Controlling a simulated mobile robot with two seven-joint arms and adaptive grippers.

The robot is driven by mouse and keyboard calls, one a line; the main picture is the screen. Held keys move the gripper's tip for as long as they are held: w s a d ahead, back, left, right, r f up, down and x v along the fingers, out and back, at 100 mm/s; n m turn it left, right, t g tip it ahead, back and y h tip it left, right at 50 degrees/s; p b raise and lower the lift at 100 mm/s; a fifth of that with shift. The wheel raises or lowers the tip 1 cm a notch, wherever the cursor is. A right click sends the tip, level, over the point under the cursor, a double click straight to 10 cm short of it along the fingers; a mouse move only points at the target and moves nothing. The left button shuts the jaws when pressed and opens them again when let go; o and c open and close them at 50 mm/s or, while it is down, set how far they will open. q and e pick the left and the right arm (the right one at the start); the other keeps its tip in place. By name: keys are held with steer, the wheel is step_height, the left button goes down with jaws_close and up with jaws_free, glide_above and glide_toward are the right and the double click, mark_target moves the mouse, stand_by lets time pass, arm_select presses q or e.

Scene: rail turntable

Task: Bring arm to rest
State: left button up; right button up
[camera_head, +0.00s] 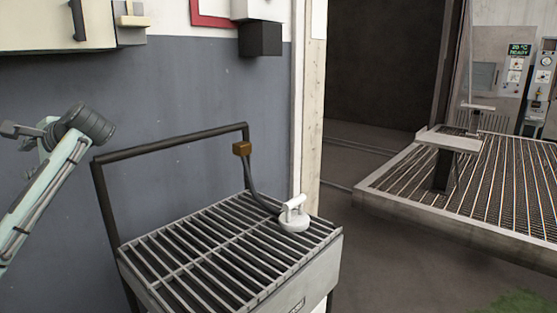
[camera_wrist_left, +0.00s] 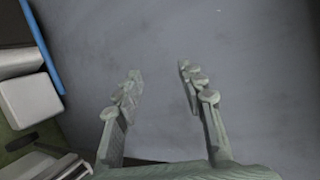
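My left arm (camera_head: 45,190) rises from the lower left of the head view and bends at a dark round joint. My left gripper (camera_head: 20,130) is at the far left edge, raised in front of the blue-grey wall and left of the cart. In the left wrist view, the two fingers of my left gripper (camera_wrist_left: 159,72) stand well apart with nothing between them. A plain grey surface lies beyond them. My right arm and gripper are not in view.
A slatted cart (camera_head: 185,250) with a dark rail handle (camera_head: 170,144) stands beside my left arm. A white handled device (camera_head: 294,215) rests on it, cabled to a brown box (camera_head: 242,148). A grated platform (camera_head: 500,180) lies right, beyond open floor (camera_head: 375,255).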

arm_select(q)
steer(key=s+a+f+n+g, duration=0.1)
steer(key=s+a+f+g, duration=0.7)
steer(key=s+a+f, duration=1.4)
steer(key=w+d+n+t+h, duration=0.25)
steer(key=w+t, duration=0.45)
steer(key=w, duration=0.4)
steer(key=w+d+n+t+h, duration=0.15)
steer(key=w+d+t, duration=0.35)
steer(key=w, duration=0.6)
steer(key=s+d+f+g+h, duration=0.1)
steer(key=s+d+f, duration=0.35)
steer(key=f, duration=0.55)
steer(key=s+d+f+h, duration=0.2)
steer(key=s+d+f, duration=0.3)
steer(key=f, duration=0.5)
steer(key=s+d+f+g+h, duration=0.1)
steer(key=s+d+f, duration=0.2)
steer(key=d+f, duration=0.5)
steer(key=s+d+f+g+h, duration=0.4)
steer(key=s+d+f, duration=1.5)
steer(key=s+d, duration=0.2)
steer(key=shift+s, duration=0.55)
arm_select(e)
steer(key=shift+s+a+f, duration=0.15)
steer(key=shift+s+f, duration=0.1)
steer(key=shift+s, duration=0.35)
